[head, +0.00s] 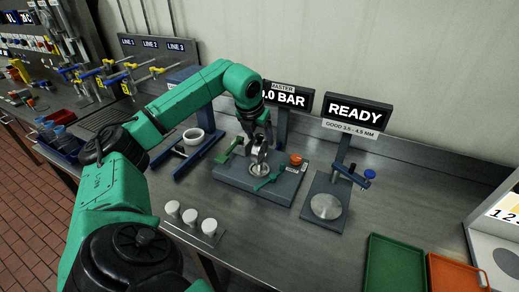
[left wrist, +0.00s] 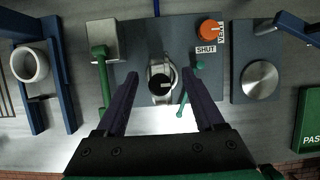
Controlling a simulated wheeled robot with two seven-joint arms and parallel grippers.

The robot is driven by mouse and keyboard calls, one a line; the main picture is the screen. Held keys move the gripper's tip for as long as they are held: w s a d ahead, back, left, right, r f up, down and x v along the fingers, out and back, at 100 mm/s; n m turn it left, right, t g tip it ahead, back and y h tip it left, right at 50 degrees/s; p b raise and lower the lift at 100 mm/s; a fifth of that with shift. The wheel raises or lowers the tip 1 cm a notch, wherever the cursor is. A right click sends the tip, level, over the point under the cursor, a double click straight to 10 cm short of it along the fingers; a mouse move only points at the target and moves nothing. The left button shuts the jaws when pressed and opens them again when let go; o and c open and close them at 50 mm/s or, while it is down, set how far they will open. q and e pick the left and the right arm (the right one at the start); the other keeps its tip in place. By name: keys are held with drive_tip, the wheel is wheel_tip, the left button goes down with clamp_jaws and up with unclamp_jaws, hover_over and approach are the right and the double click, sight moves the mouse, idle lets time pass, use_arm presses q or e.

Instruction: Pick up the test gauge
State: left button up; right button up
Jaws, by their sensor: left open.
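A small round piece with a black face and a pale mark, which looks like the test gauge (left wrist: 162,82), sits on the grey-blue test block (left wrist: 190,30) in the left wrist view. In the head view its silver body (head: 259,167) shows on the block, partly hidden by my gripper. My left gripper (head: 262,146) is above it, pointing down. In the left wrist view the two dark fingers (left wrist: 163,95) are spread on either side of it, with gaps both sides. The fingers hold nothing. My right gripper is not in view.
Green levers (left wrist: 103,75) flank the piece, and an orange knob (head: 296,159) stands at the block's back right. A READY stand (head: 326,206) is to the right. Three white caps (head: 190,217) stand in front. Green (head: 396,265) and orange (head: 455,272) trays lie front right.

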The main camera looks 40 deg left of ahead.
use_arm(q)
drive_tip(key=x, duration=0.3)
drive_tip(key=shift+f+p, duration=0.1)
drive_tip(key=shift+p, duration=0.2)
clamp_jaws()
